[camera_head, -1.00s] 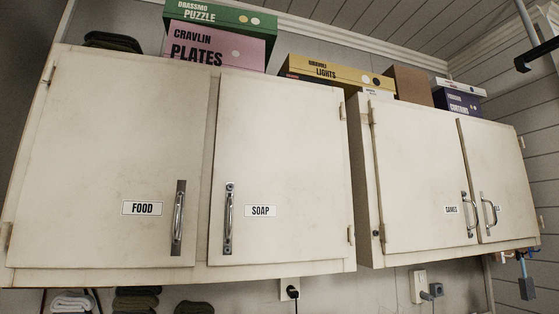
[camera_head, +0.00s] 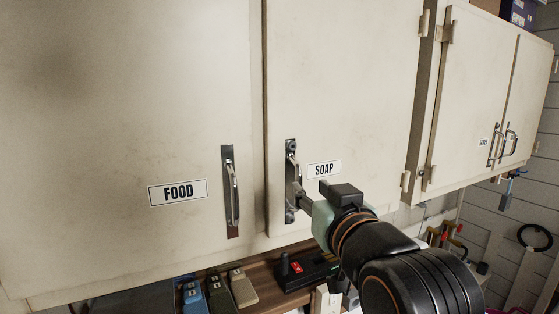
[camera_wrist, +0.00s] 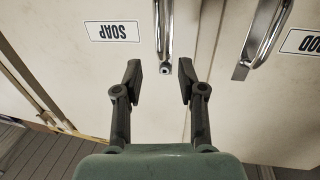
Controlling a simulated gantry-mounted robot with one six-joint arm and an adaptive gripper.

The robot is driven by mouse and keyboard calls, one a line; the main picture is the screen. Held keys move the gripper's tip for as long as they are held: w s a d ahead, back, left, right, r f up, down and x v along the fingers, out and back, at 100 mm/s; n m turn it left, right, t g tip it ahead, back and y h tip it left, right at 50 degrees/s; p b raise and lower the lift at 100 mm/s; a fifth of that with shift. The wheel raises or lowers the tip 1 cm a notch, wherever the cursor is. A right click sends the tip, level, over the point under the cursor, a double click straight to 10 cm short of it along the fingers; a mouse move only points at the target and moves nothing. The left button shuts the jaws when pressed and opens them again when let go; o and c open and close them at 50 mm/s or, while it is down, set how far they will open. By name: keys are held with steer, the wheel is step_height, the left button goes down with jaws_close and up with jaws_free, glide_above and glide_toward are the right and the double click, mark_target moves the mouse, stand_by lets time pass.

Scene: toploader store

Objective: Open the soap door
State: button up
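The soap door (camera_head: 350,80) is a cream cabinet door with a white SOAP label (camera_head: 324,169), and it looks shut. Its upright metal handle (camera_head: 291,165) is near its left edge. My gripper (camera_head: 303,203) is at this handle's lower part in the head view. In the wrist view, where the labels are upside down, my gripper (camera_wrist: 160,75) is open, with its two fingers apart. I cannot tell whether the fingers touch the handle.
The food door (camera_head: 110,110), with its own handle (camera_head: 231,190), is shut close to the left. Another cabinet (camera_head: 480,90) stands to the right. A wooden shelf (camera_head: 262,275) with several small items is below the doors.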

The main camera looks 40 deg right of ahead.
mark_target(301, 181)
steer(key=p+x, duration=0.2)
steer(key=x, duration=0.5)
steer(key=shift+w+d+f, duration=0.15)
steer(key=shift+w, duration=0.05)
jaws_close()
